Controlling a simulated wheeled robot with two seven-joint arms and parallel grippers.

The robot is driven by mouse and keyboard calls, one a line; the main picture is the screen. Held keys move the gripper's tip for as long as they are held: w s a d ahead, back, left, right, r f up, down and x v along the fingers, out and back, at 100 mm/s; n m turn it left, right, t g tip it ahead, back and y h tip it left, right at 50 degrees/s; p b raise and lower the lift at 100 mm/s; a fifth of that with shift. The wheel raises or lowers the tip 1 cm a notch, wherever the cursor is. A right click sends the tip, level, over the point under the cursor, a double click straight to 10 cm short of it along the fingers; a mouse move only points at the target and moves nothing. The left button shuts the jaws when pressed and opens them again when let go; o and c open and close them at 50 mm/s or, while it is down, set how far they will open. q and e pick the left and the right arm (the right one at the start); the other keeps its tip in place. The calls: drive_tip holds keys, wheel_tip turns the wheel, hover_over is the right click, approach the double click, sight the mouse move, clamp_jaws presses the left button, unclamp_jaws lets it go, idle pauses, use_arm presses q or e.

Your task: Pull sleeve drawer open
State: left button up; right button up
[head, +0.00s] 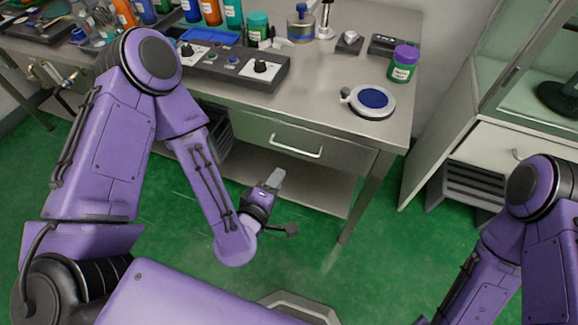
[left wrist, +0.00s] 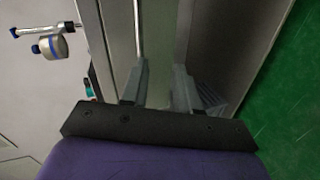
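The drawer (head: 270,131) is a grey metal front under the workbench top, and it looks shut. Its light bar handle (head: 297,150) runs across the middle of the front. My left gripper (head: 276,178) is below and a little left of the handle in the head view, apart from it. In the left wrist view its two fingers (left wrist: 160,86) stand apart with an empty gap, facing the bench front.
The metal workbench (head: 325,103) carries a control panel (head: 225,65), several bottles, a purple-lidded jar (head: 403,63) and a round blue-topped device (head: 371,100). A lower shelf (head: 300,185) lies under the drawer. A white cabinet (head: 500,150) stands at right. Green floor is free in front.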

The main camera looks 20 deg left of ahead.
sight(292, 151)
use_arm(q)
drive_tip(key=w, duration=0.3)
drive_tip(key=w+n+t, duration=0.1)
drive_tip(key=w, duration=0.3)
drive_tip(key=w+n, duration=0.1)
drive_tip(key=w, duration=0.3)
drive_tip(key=shift+w+d+f, duration=0.1)
drive_tip(key=shift+w+d, duration=0.05)
drive_tip(key=shift+d, duration=0.2)
clamp_jaws()
